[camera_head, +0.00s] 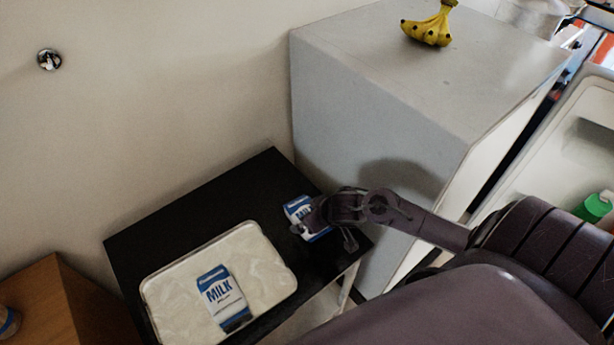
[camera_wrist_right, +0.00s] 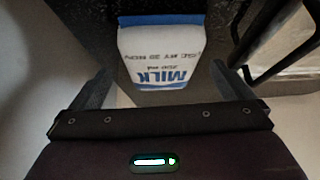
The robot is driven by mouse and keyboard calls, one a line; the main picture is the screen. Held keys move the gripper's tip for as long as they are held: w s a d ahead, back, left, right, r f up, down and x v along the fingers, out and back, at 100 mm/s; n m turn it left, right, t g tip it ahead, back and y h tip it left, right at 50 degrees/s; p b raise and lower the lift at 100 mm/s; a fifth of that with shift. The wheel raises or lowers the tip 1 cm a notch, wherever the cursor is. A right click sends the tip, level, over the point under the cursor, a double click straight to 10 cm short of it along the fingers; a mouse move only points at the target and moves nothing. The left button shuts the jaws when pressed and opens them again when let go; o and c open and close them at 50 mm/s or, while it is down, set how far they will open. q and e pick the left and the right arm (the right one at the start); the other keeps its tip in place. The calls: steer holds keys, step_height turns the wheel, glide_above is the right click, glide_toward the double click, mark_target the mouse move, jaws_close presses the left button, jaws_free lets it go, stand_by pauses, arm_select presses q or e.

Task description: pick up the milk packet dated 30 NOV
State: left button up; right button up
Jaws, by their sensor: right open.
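A blue-and-white milk packet (camera_head: 296,206) stands on the black table near its right corner, partly hidden by my right gripper (camera_head: 325,228). In the right wrist view the same packet (camera_wrist_right: 162,52) shows upside-down print reading MILK and a date line that looks like 30 NOV. My right gripper (camera_wrist_right: 160,85) is open, with one finger on each side of the packet's near end; I cannot tell whether they touch it. A second milk packet (camera_head: 222,296) lies on the white tray (camera_head: 262,246); its date is too small to read. My left gripper is not in view.
The black table (camera_head: 190,205) has bare room behind the tray. A grey fridge (camera_head: 385,95) stands right behind the table, with bananas (camera_head: 430,28) on top and its door open at right. A wooden cabinet (camera_head: 55,305) is at lower left.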

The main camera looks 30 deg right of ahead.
mark_target(294, 210)
steer(key=x, duration=0.2)
steer(key=shift+w+a+f, duration=0.1)
steer(key=shift+w+f, duration=0.15)
steer(key=shift+w, duration=0.1)
steer(key=shift+w+f, duration=0.1)
steer(key=shift+f, duration=0.1)
steer(key=c, duration=1.1)
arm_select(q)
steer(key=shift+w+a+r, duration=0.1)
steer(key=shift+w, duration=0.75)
arm_select(e)
steer(key=shift+c, duration=0.2)
steer(key=shift+r, duration=0.1)
